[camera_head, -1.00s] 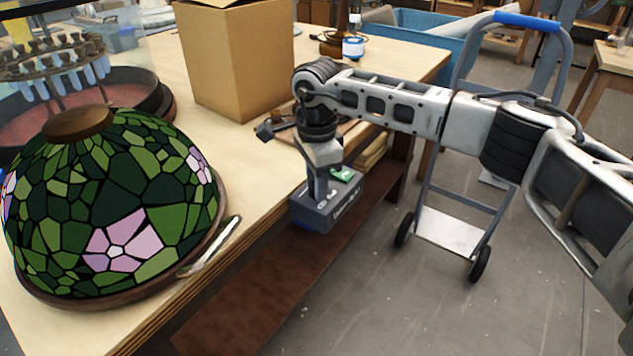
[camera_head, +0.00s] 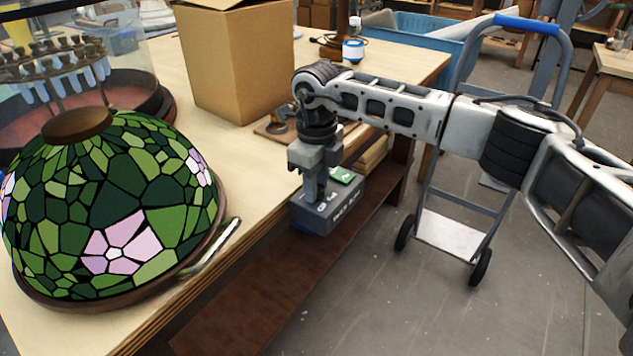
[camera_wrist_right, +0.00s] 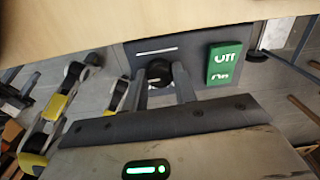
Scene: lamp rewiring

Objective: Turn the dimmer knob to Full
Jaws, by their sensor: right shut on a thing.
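My right gripper (camera_head: 314,200) points down onto the box. In the right wrist view its two fingers (camera_wrist_right: 162,82) are shut on the round black knob (camera_wrist_right: 158,70), one on each side. The knob is hidden in the head view, and its setting cannot be read. My left gripper is out of view.
A green stained-glass lampshade (camera_head: 130,195) with pink flowers stands at left on the bench. A cardboard box (camera_head: 238,65) stands behind. A lower brown shelf (camera_head: 255,300) is under the bench edge. A hand truck (camera_head: 450,240) stands on the floor at right.

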